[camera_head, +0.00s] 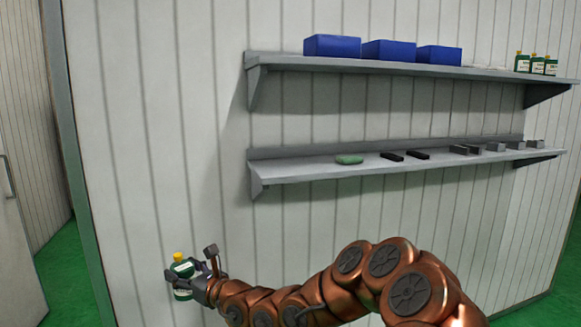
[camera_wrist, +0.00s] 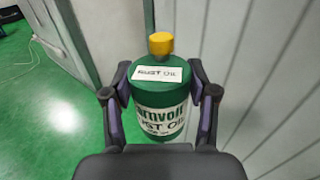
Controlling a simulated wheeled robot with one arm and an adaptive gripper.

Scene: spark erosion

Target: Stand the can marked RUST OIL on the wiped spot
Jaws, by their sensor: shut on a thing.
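The can marked RUST OIL (camera_wrist: 160,88) is green with white labels and a yellow cap. It stands upright between the two fingers of my gripper (camera_wrist: 160,104) in the wrist view. In the head view the can (camera_head: 183,268) shows at the lower left, with my gripper (camera_head: 195,282) shut on it, below and left of the lower shelf. A green cloth-like lump (camera_head: 349,159) lies on the lower shelf (camera_head: 300,171). I cannot make out a wiped spot on either shelf.
The upper shelf (camera_head: 400,67) carries three blue bins (camera_head: 332,46) and several small green bottles (camera_head: 537,65) at its right end. Dark bars (camera_head: 405,155) and grey blocks (camera_head: 495,146) lie on the lower shelf. Its left end looks clear. A ribbed wall stands close behind.

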